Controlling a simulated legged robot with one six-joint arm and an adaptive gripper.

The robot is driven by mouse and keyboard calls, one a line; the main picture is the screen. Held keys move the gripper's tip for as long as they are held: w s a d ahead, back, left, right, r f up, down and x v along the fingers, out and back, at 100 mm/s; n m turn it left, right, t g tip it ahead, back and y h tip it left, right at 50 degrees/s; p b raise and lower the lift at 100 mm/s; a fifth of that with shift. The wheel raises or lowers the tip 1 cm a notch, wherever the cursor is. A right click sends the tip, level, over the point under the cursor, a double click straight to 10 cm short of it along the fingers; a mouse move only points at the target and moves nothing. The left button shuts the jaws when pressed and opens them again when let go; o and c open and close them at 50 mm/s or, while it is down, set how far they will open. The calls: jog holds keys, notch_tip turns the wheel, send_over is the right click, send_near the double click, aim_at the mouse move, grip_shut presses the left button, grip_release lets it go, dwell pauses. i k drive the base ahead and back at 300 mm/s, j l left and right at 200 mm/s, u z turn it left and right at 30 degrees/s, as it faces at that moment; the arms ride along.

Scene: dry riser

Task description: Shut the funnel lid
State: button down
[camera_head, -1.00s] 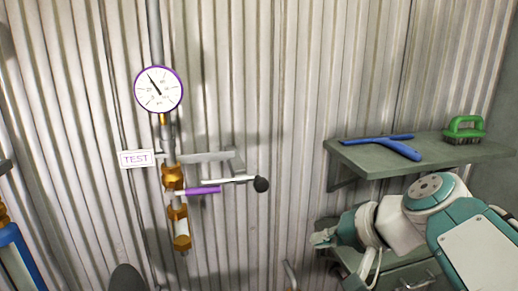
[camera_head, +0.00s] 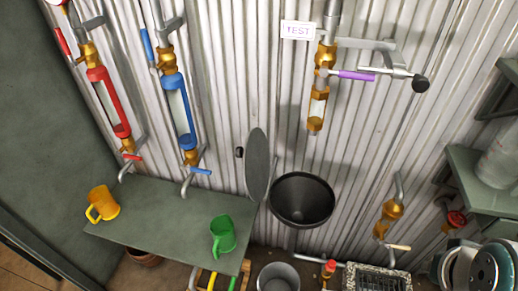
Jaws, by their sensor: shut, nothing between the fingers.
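The black funnel (camera_head: 302,203) is fixed near the corrugated wall, with its round mouth open and facing up. The funnel lid (camera_head: 258,168) is a dark grey disc. It stands upright at the funnel's left edge, swung open, with its face seen at a slant. A small dark knob (camera_head: 239,152) shows just left of the lid. Part of my arm shows at the lower right edge, well to the right of the funnel. My gripper itself cannot be made out in this view.
Left of the lid, a grey shelf (camera_head: 165,222) holds a yellow mug (camera_head: 103,203) and a green mug (camera_head: 223,235). A grey bucket (camera_head: 278,277) is below the funnel. Above hang the TEST pipe's sight glass (camera_head: 318,107) and purple-handled lever (camera_head: 357,76). A small valve (camera_head: 392,210) is right.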

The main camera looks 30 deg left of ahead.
aim_at(255, 154)
jog(key=k+j, duration=0.15)
jog(key=j, duration=0.25)
jog(key=k+j, duration=0.2)
jog(key=j, duration=0.15)
jog(key=k+j, duration=0.15)
jog(key=j, duration=0.25)
jog(key=k+j, duration=0.2)
jog(key=j, duration=0.2)
jog(key=k+j+z, duration=0.1)
jog(key=j, duration=0.3)
jog(key=k+j, duration=0.25)
jog(key=i+j+z, duration=0.1)
jog(key=i+j, duration=0.35)
jog(key=j, duration=0.15)
